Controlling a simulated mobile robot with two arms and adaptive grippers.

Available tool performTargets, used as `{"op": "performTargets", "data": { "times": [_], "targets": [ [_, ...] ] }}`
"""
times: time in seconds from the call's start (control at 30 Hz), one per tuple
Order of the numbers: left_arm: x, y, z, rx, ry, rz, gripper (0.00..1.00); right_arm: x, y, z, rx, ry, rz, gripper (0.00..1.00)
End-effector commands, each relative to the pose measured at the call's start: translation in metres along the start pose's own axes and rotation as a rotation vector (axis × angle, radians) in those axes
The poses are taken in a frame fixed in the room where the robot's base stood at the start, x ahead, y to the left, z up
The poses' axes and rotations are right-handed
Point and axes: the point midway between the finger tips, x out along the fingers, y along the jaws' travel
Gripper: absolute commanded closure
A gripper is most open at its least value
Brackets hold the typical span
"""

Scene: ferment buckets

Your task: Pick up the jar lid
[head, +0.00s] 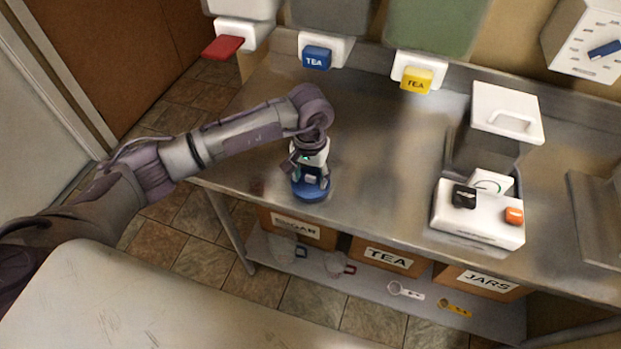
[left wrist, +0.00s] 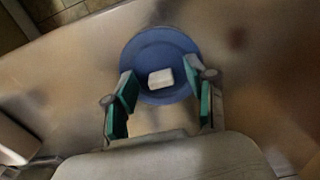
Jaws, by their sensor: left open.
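The jar lid (head: 311,189) is a round blue disc on the metal counter, near its front edge at the left. In the left wrist view the lid (left wrist: 153,54) shows a white block-like knob (left wrist: 160,79) at its middle. My left gripper (head: 308,173) is right above the lid, pointing down. In the left wrist view my left gripper (left wrist: 165,92) is open, its green-padded fingers on either side of the knob and apart from it. The gripper hides part of the lid in the head view. My right gripper is not in view.
A white appliance (head: 478,215) with black and orange parts stands on the counter (head: 385,150) at the right. Dispensers with red, blue (head: 317,58) and yellow (head: 417,80) levers hang at the back. Labelled boxes (head: 388,257) sit on the shelf below. The counter's middle is clear.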

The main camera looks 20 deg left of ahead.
Motion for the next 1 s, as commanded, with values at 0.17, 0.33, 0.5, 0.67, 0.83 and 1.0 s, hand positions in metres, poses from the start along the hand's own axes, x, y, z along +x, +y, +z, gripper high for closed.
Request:
{"op": "performTargets", "data": {
  "times": [0.17, 0.33, 0.5, 0.67, 0.83, 1.0],
  "targets": [
    [0.0, 0.0, 0.0, 0.0, 0.0, 0.0, 0.57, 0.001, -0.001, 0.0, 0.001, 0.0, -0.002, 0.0],
    [0.0, 0.0, 0.0, 0.0, 0.0, 0.0, 0.85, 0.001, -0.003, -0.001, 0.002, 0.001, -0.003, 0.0],
    [0.0, 0.0, 0.0, 0.0, 0.0, 0.0, 0.93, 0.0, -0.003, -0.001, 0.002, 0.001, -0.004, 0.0],
    [-0.001, 0.0, 0.0, 0.0, 0.001, 0.0, 0.93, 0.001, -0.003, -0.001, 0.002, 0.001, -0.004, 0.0],
    [-0.008, 0.0, -0.001, 0.0, 0.003, 0.0, 0.93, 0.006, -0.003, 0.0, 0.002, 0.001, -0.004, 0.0],
    [-0.031, -0.001, -0.002, 0.001, 0.007, 0.0, 0.93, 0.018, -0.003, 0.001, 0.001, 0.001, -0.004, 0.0]
  ]
}}
